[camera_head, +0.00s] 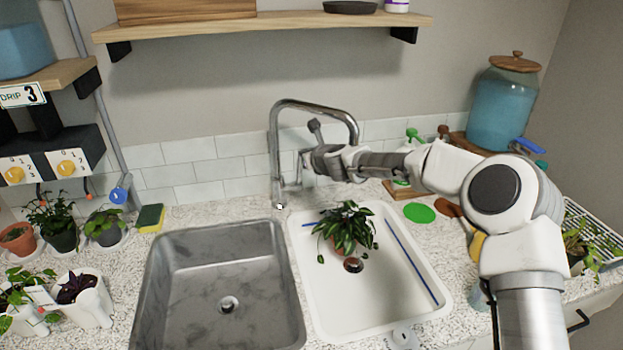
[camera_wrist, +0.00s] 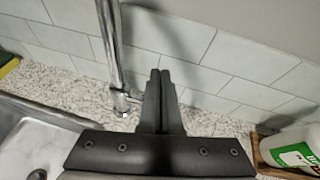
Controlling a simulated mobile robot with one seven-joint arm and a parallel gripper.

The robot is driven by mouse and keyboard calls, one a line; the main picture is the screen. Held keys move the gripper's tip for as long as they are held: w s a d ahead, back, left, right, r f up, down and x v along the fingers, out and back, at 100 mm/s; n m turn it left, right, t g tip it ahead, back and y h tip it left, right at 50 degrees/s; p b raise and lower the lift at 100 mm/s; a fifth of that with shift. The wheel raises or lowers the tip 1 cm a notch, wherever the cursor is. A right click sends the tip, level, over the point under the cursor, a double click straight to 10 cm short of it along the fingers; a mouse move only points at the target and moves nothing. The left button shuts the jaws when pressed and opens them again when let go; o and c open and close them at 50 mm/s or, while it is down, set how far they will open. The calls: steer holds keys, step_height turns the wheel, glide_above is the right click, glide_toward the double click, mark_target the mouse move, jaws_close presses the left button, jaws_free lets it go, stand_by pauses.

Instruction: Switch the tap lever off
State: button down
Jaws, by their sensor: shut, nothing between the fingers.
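The chrome tap (camera_head: 275,150) stands behind the two basins, its high spout arching to the right. A short chrome side piece (camera_head: 291,185), probably part of the lever mount, juts from the column's right side. My gripper (camera_head: 303,158) is shut and empty just right of the column, close to this piece. I cannot tell whether they touch. In the wrist view the shut fingers (camera_wrist: 160,78) point at the tiled wall, right of the tap column (camera_wrist: 109,45); no lever is clear there. A grey knob on a stem above my gripper cannot be told apart surely from my wrist.
A potted plant (camera_head: 345,228) stands in the white right basin (camera_head: 385,300); the grey left basin (camera_head: 215,285) is empty. A yellow-green sponge (camera_head: 150,218) lies left of the tap. A white bottle (camera_wrist: 295,155) stands to the right in the wrist view. A wooden shelf (camera_head: 275,25) hangs above.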

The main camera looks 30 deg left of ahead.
steer(key=shift+w+a+r+p, duration=0.25)
steer(key=shift+w+a+p, duration=0.25)
steer(key=shift+w, duration=0.1)
